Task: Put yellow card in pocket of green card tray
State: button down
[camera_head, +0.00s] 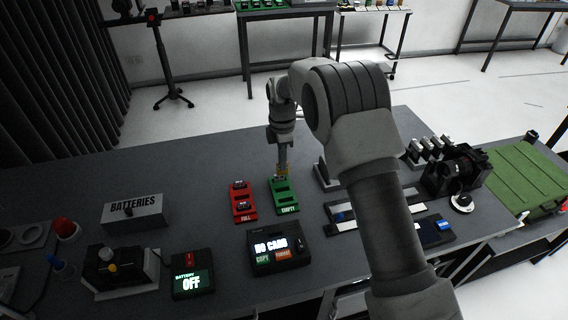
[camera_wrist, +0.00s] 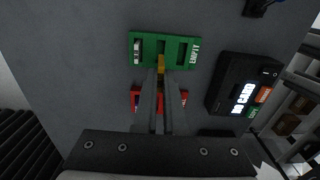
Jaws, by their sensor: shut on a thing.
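My gripper (camera_head: 283,168) points down at the far end of the green card tray (camera_head: 291,202), which is marked EMPTY. It is shut on the yellow card (camera_wrist: 161,62), a small piece showing at the fingertips in the wrist view. In the wrist view my gripper (camera_wrist: 160,76) reaches over the near long edge of the green tray (camera_wrist: 171,50), by its middle pocket. The card overlaps the tray there; I cannot tell whether it is inside a pocket or above it. The fingers hide part of the card. The tray's other pockets look dark, with a pale patch in the left one.
A red tray (camera_head: 244,208) marked FULL lies left of the green tray. A black reader (camera_head: 279,255) showing NO CARD is in front. A batteries box (camera_head: 133,211) stands at left, a black machine (camera_head: 455,170) at right. Open tabletop lies behind the trays.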

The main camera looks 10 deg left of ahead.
jog(key=shift+f, duration=0.1)
dwell(0.3)
jog(key=shift+f+b, duration=1.9)
jog(key=shift+f, duration=0.95)
jog(key=shift+f+b, duration=1.2)
jog(key=shift+f, duration=0.4)
jog(key=c, duration=0.9)
grip_release()
jog(key=shift+r, duration=0.1)
notch_tip(320, 180, up, 17)
jog(key=shift+r+p, duration=0.2)
jog(key=shift+p, duration=0.1)
